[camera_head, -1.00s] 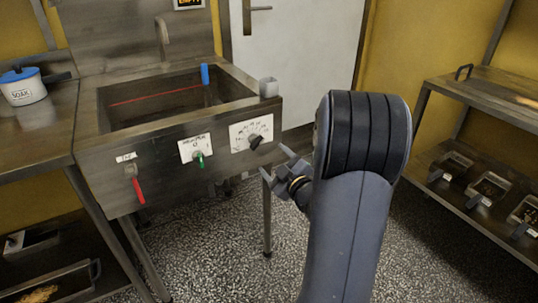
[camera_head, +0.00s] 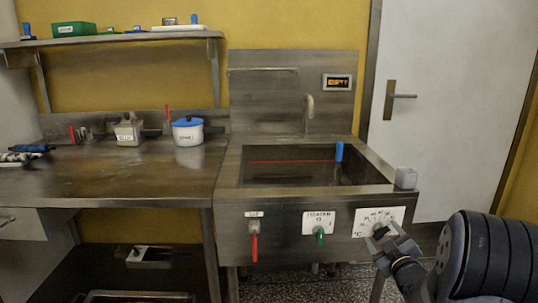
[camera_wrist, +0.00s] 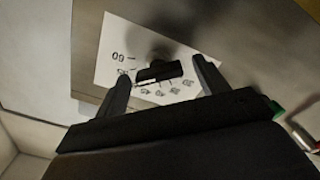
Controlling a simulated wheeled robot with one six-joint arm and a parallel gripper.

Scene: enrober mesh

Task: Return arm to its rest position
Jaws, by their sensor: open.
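My gripper (camera_head: 393,251) is open and empty in front of the right end of the sink unit's front panel, close to the dark temperature knob (camera_head: 380,231). In the wrist view the two fingers of my gripper (camera_wrist: 161,75) frame the knob (camera_wrist: 160,70) on its white numbered dial plate (camera_wrist: 118,48). Whether a finger touches the knob I cannot tell. My arm fills the lower right corner of the head view, bent rather than tucked in.
The steel sink (camera_head: 232,165) has a red handle (camera_head: 254,247) and a green knob (camera_head: 320,236) on its front. A grey cup (camera_head: 406,178) stands at its right corner. A worktop (camera_head: 100,185) with a blue-lidded pot (camera_head: 188,133) is left. A door (camera_head: 440,110) stands behind.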

